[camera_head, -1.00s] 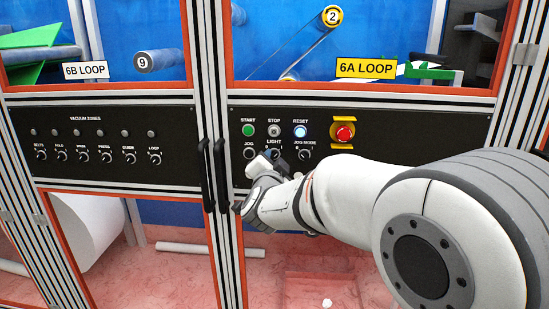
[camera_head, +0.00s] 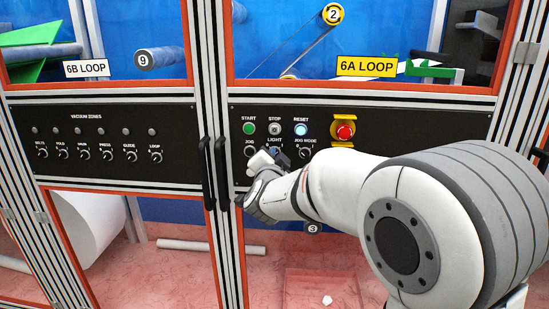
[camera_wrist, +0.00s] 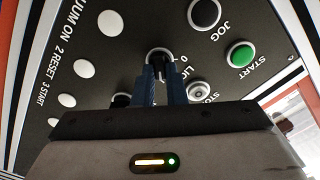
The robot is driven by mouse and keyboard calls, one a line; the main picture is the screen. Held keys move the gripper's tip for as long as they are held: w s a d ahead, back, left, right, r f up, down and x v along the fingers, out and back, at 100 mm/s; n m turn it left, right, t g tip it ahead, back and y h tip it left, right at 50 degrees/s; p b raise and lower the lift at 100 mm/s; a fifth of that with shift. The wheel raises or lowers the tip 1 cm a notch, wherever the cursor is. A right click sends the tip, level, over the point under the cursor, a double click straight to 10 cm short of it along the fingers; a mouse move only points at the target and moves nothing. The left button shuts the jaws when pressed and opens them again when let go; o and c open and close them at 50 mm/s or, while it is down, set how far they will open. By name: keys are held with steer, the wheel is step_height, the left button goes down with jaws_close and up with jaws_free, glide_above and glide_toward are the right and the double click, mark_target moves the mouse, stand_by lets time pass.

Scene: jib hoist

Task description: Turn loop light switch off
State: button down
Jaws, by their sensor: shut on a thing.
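The light switch (camera_wrist: 158,54) is a black rotary knob under the word LIGHT on the black 6A loop panel. In the wrist view, the two blue fingers of my gripper (camera_wrist: 161,84) are closed around it, with a "0" mark beside the knob. In the head view, my gripper (camera_head: 277,156) is at the panel below the LIGHT label and hides most of the knob. I cannot tell which position the knob points to.
A red emergency stop (camera_head: 344,132) sits to the right. Black door handles (camera_head: 221,172) stick out at left.

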steer(key=shift+n, duration=0.3)
steer(key=shift+a+n+p, duration=0.2)
steer(key=shift+n+p, duration=1.55)
steer(key=shift+n, duration=2.55)
steer(key=shift+a+n+p, duration=0.2)
steer(key=shift+n+p, duration=1.5)
steer(key=shift+n, duration=2.6)
steer(key=c, duration=1.5)
jaws_free()
